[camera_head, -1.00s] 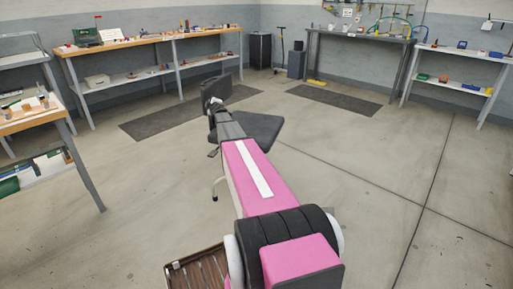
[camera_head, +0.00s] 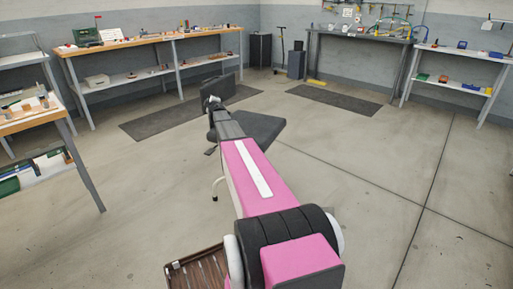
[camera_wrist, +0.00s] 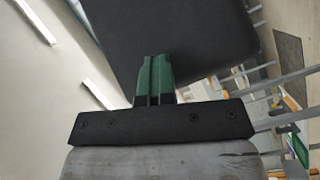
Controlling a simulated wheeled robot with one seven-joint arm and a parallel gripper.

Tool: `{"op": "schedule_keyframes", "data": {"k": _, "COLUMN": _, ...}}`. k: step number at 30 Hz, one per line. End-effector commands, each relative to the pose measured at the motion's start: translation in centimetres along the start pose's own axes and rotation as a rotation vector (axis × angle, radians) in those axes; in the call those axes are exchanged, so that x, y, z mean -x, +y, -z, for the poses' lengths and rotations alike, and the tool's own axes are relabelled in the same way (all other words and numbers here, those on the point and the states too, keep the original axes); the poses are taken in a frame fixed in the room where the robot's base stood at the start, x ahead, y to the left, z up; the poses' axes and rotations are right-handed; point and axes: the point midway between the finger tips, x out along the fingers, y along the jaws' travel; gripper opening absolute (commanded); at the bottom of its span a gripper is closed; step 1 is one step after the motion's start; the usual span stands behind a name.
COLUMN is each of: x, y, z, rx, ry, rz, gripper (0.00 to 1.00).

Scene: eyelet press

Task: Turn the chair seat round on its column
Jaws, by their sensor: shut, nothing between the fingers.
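The chair is beyond my arm in the head view. Its dark grey seat (camera_head: 262,127) shows to the right of my arm and its dark upright backrest (camera_head: 222,89) stands behind the arm's end. The column is hidden by my arm; a pale curved leg (camera_head: 215,187) shows below. My gripper (camera_head: 211,103) is at the near side of the backrest, small and partly hidden. In the wrist view the green fingers (camera_wrist: 155,78) are together and empty, with their tips against or just before a large dark chair panel (camera_wrist: 185,30). I cannot tell whether they touch.
A long wooden-topped bench (camera_head: 150,40) is at the back left and a grey bench (camera_head: 360,38) at the back right. A wooden table (camera_head: 30,118) stands at the left. A dark mat (camera_head: 190,111) lies behind the chair. The floor to the right is clear.

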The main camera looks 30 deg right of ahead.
Motion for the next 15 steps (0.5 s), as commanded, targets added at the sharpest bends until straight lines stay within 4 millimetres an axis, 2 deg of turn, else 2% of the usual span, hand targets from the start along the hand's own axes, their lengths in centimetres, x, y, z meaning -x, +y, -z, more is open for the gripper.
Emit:
{"op": "schedule_keyframes", "data": {"k": 1, "x": -0.1, "y": -0.2, "z": 0.8, "rx": 0.002, "ry": 0.016, "rz": -0.002, "gripper": 0.0}}
{"op": "schedule_keyframes", "data": {"k": 7, "x": -0.4, "y": -0.2, "z": 0.8, "rx": 0.002, "ry": 0.016, "rz": -0.002, "gripper": 0.0}}
{"op": "schedule_keyframes", "data": {"k": 15, "x": -1.8, "y": -0.2, "z": 0.7, "rx": 0.002, "ry": 0.016, "rz": -0.002, "gripper": 0.0}}
